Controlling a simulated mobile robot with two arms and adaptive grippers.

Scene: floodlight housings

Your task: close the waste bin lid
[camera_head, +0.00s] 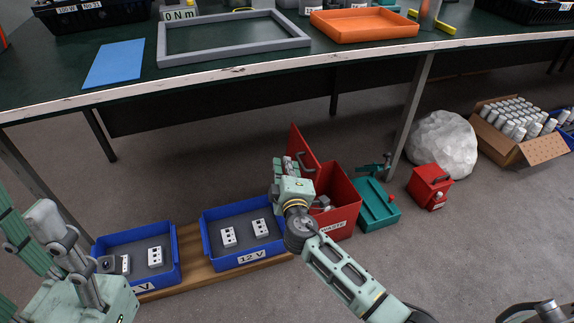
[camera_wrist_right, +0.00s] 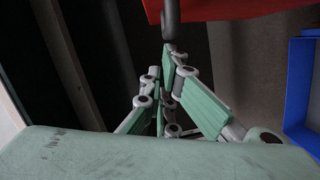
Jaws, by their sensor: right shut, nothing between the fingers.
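The red waste bin (camera_head: 343,212) stands on the floor under the workbench, with a white WASTE label on its front. Its red lid (camera_head: 304,147) is open, standing up steeply at the bin's left-back side, with a grey handle on it. My right gripper (camera_head: 287,165) is shut and empty, just left of the lid. It partly hides the lid's lower part and the bin's left side. In the right wrist view the shut fingertips (camera_wrist_right: 168,45) are close to the red lid (camera_wrist_right: 235,8); contact cannot be told. My left arm shows at the left edge; its finger state is unclear.
Two blue trays (camera_head: 208,240) with white sockets lie on a wooden board left of the bin. A teal box (camera_head: 377,212) and a small red box (camera_head: 430,184) stand to its right.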

